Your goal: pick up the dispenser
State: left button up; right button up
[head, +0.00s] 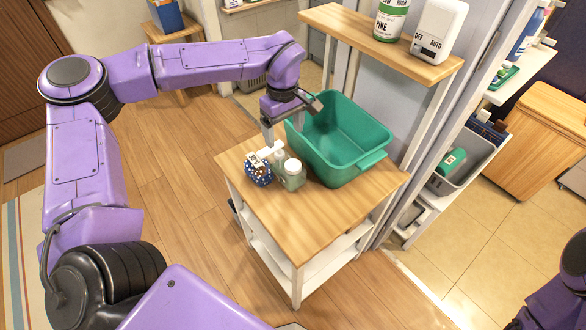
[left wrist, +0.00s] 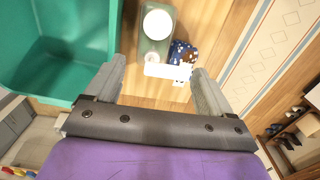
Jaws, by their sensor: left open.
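A small pump dispenser with a white nozzle (head: 268,151) stands on the wooden top of a small white cart (head: 330,212), between a blue patterned item (head: 257,171) and a greenish jar with a white lid (head: 293,172). In the left wrist view, the dispenser's white pump head (left wrist: 168,71) shows between the fingertips; its body is seen from above and partly hidden. My left gripper (head: 291,116) is open and empty, above the cart beside the dispenser. It also shows in the left wrist view (left wrist: 158,71). My right gripper is out of view.
A green tub (head: 345,165) fills the back right of the cart, close to the left gripper. A wooden shelf (head: 350,35) above holds a green-and-white bottle (head: 391,18) and a white OFF/AUTO box (head: 438,32). The cart's front top is clear.

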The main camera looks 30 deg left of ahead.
aim_at(286, 157)
pick_arm(q)
jog(key=f, duration=0.8)
jog(key=w+f+p, duration=0.1)
jog(key=f, duration=0.3)
jog(key=shift+a, duration=0.2)
jog(key=c, duration=1.3)
jog(key=shift+r, duration=0.1)
jog(key=shift+c, duration=0.3)
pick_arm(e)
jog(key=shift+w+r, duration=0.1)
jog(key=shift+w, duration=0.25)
pick_arm(q)
jog(key=shift+r, duration=0.1)
